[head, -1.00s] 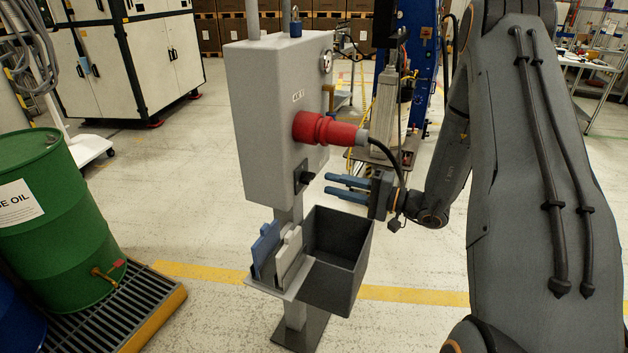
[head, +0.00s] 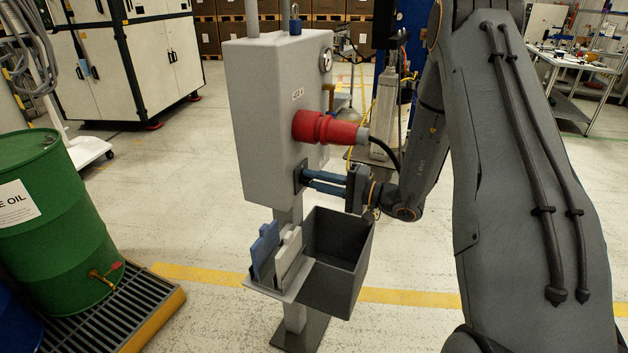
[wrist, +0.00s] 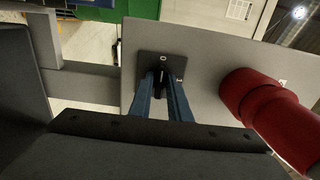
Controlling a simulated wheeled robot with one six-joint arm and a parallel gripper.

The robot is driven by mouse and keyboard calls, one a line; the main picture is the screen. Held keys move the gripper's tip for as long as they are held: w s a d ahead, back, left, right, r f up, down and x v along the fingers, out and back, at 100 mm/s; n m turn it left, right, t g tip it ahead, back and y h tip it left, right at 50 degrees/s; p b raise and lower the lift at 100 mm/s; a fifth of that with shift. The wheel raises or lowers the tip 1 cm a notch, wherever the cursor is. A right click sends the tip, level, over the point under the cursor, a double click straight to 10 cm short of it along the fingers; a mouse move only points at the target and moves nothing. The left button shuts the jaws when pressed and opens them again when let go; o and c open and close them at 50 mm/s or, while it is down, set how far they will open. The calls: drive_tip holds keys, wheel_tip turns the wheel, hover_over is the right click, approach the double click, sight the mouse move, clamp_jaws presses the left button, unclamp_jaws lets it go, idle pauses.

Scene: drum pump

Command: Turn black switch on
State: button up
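The black switch (wrist: 160,84) is a rotary knob on a dark square plate (wrist: 147,62) on the grey control box (head: 275,120). In the wrist view the plate has an O mark above the knob and an I mark to its right. The knob appears lined up with the O. My gripper (head: 308,181) is at the plate, its two blue fingers on either side of the knob. They look closed in against it, and they partly hide it. In the head view the fingers and gripper hide the knob.
A red plug (head: 325,129) sticks out of the box just above my gripper; it is at right in the wrist view (wrist: 262,105). Below are an open dark bin (head: 340,262) and a holder with blue and white plates (head: 265,250). A green drum (head: 55,225) stands at left.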

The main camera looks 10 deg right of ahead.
clamp_jaws()
drive_tip(key=m, duration=0.4)
drive_tip(key=shift+p, duration=0.4)
drive_tip(key=shift+m+p, duration=0.4)
drive_tip(key=shift+m, duration=2.3)
drive_tip(key=shift+s+f+m+p, duration=0.1)
drive_tip(key=shift+m+p, duration=0.35)
drive_tip(key=shift+m, duration=0.85)
